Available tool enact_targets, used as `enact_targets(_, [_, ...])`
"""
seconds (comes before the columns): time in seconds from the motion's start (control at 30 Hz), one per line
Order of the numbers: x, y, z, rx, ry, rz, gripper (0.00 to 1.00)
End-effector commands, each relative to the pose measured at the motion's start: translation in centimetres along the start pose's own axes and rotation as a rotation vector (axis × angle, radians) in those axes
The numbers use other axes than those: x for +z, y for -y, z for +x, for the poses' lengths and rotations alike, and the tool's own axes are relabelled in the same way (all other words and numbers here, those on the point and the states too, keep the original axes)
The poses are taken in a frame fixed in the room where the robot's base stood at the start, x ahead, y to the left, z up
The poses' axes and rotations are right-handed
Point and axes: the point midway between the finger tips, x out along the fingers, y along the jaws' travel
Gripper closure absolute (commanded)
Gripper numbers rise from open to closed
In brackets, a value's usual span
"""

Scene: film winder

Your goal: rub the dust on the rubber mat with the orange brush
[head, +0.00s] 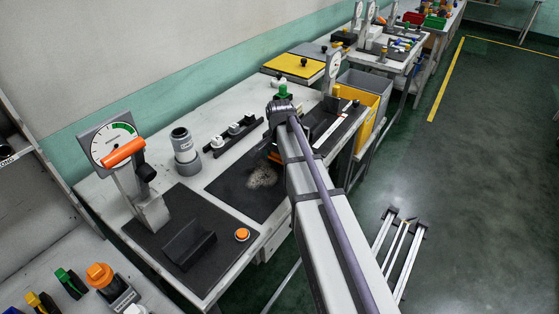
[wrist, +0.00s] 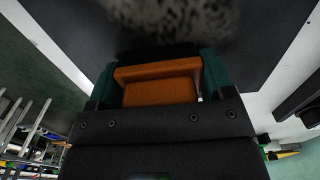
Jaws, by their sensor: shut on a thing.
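The orange brush (wrist: 158,82) is held between the two green fingers of my gripper (wrist: 160,82) in the wrist view. Its dark bristle end points toward the mat; whether it touches the mat I cannot tell. In the head view only a bit of orange (head: 274,156) shows beside my arm, which hides most of my gripper. The black rubber mat (head: 228,188) lies on the bench. A pale, speckled dust patch (head: 263,176) is on it, just left of the brush. The dust also shows at the top of the wrist view (wrist: 175,15), just beyond the brush.
A dial gauge on a stand (head: 120,150) and an orange button (head: 242,235) are at the bench's near left. A grey cylinder (head: 186,152) and a black rack (head: 233,136) stand behind the mat. A yellow bin (head: 366,105) is at the far right.

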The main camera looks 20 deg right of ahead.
Motion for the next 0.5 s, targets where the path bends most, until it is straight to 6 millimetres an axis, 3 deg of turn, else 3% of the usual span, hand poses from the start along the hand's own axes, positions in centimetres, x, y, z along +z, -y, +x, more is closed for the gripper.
enact_targets(0.1, [0.0, 1.0, -0.1, -0.001, 0.000, -0.001, 0.44])
enact_targets(0.27, [0.3, 1.0, -0.1, -0.001, 0.001, -0.001, 0.44])
enact_targets(0.5, [2.7, 0.9, 0.1, -0.001, 0.002, -0.003, 0.44])
